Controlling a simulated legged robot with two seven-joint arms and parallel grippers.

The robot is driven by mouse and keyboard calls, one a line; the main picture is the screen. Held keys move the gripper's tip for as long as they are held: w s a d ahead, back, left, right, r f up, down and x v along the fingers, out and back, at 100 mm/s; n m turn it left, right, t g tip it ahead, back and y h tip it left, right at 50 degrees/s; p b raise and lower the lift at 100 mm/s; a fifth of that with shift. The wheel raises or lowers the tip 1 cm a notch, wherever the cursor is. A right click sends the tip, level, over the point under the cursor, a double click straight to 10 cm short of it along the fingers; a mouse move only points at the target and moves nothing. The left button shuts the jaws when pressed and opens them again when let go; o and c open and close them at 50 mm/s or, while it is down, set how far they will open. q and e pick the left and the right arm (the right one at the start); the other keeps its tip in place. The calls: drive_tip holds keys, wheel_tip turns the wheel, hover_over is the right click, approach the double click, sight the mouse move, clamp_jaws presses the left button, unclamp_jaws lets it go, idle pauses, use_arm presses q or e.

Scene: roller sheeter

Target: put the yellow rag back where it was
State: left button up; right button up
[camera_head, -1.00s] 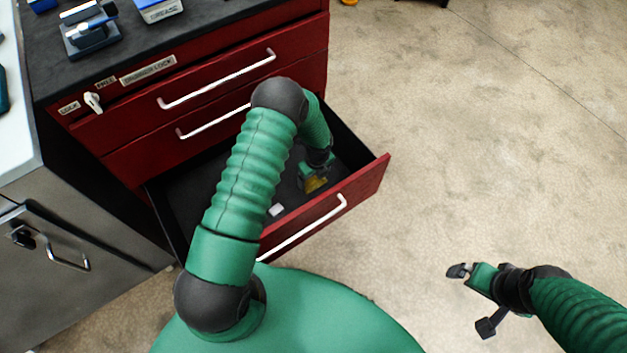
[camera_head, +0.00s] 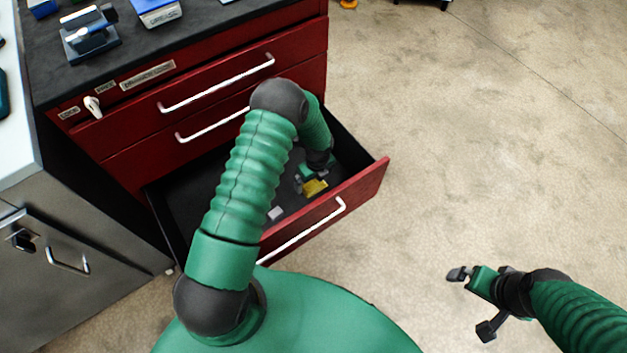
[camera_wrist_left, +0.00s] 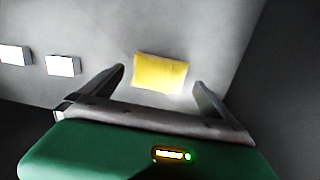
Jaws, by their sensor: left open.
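The yellow rag (camera_head: 314,188) lies on the floor of the open bottom drawer (camera_head: 330,205) of the red cabinet. In the left wrist view the rag (camera_wrist_left: 160,73) is a small yellow rectangle between and just beyond the fingertips. My left gripper (camera_wrist_left: 160,82) is open and empty, reaching down into the drawer. In the head view my left gripper (camera_head: 306,179) is beside the rag and partly hidden by its arm. My right gripper (camera_head: 473,300) is open and empty over the bare floor at the lower right.
A small white block (camera_head: 275,213) lies in the drawer; two white blocks show in the wrist view (camera_wrist_left: 63,66). The drawer walls surround my left gripper. Upper drawers (camera_head: 215,90) are shut. A steel cabinet (camera_head: 75,255) stands at left. The floor at right is clear.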

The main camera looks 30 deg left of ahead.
use_arm(q)
wheel_tip(320, 180, up, 10)
drive_tip(key=d+p, duration=0.1)
drive_tip(key=p, duration=0.2)
wheel_tip(320, 180, up, 8)
drive_tip(key=n, duration=0.6)
hover_over(316, 186)
drive_tip(key=s+d, duration=0.2)
drive_tip(key=d, duration=0.1)
drive_tip(key=s+d+r+n+t, duration=0.1)
drive_tip(key=s+d+r+n, duration=0.2)
drive_tip(key=s+r+n, duration=0.3)
drive_tip(key=s+d+r+n+t+h, duration=0.1)
drive_tip(key=s+d+r+n, duration=0.2)
drive_tip(key=n, duration=0.7)
drive_tip(key=s+r, duration=0.2)
drive_tip(key=s, duration=0.2)
drive_tip(key=shift+s+d+r+n, duration=0.3)
drive_tip(key=shift+d+r, duration=0.05)
drive_tip(key=shift+d, duration=0.05)
